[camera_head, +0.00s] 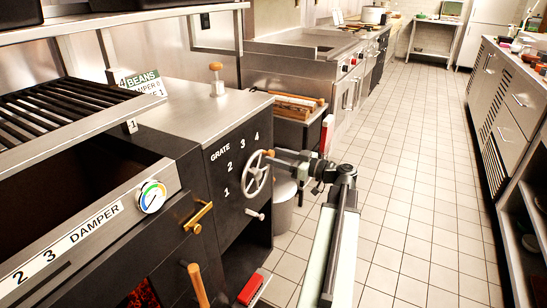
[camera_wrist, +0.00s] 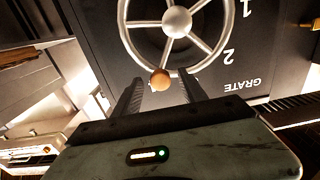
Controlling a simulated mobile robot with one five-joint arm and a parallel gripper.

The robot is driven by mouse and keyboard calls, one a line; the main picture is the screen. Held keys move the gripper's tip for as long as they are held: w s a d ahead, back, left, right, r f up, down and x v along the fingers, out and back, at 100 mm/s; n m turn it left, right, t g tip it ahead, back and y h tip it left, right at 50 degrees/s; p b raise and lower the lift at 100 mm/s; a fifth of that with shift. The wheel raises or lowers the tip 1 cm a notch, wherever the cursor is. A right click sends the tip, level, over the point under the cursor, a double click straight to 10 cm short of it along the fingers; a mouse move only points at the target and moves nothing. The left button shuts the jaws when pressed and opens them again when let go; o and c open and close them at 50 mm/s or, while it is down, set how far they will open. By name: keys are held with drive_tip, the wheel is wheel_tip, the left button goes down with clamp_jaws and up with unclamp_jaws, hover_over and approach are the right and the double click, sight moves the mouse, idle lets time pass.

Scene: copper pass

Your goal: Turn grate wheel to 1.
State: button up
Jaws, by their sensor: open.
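The grate wheel (camera_head: 256,174) is a metal spoked wheel with a wooden knob (camera_head: 269,154) on its rim. It sits on a dark panel marked GRATE with numbers 1 to 4 around it. The knob is at the wheel's upper right, nearest the 4 in the head view. My gripper (camera_head: 284,158) is beside the wheel at the knob. In the wrist view the wheel (camera_wrist: 177,22) fills the top, and my gripper (camera_wrist: 160,90) is open, its two fingers on either side of the knob (camera_wrist: 160,79). I cannot tell whether either finger touches it.
A gauge (camera_head: 152,196) and a DAMPER label (camera_head: 62,243) are on the stove front at left. A brass handle (camera_head: 198,215) and a small lever (camera_head: 255,214) stick out nearby. The tiled floor (camera_head: 400,200) at right is clear, with a counter (camera_head: 515,110) beyond.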

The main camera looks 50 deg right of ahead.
drive_tip(key=shift+w+a, duration=0.15)
drive_tip(key=shift+w, duration=0.3)
clamp_jaws()
drive_tip(key=shift+s, duration=0.1)
idle(1.1)
